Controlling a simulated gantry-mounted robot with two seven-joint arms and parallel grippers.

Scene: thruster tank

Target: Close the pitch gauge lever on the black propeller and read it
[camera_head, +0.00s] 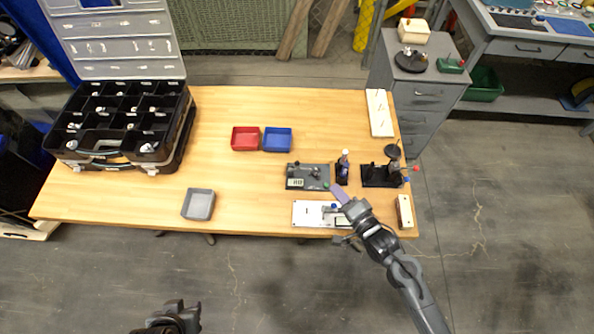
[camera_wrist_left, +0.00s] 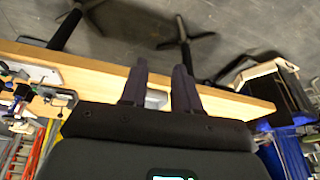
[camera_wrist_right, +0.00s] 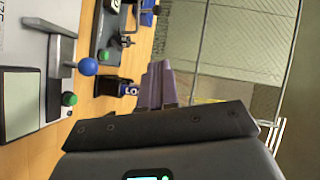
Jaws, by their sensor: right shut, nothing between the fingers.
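A white plate (camera_head: 308,212) at the table's front edge carries a small lever with a blue ball knob (camera_head: 334,207). I cannot tell for certain which dark part is the black propeller; a black stand (camera_head: 378,176) with red and blue knobs is to the right. My right gripper (camera_head: 338,191) is shut and empty, near the white plate's far right corner. My left gripper (camera_wrist_left: 160,68) is open and empty, off the table's front.
A grey plate device (camera_head: 300,171) with a display stands behind the white plate. A small bottle (camera_head: 344,158) in a black holder is beside it. Red (camera_head: 245,138), blue (camera_head: 278,139) and grey (camera_head: 198,204) bins stand leftward. The table's middle is clear.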

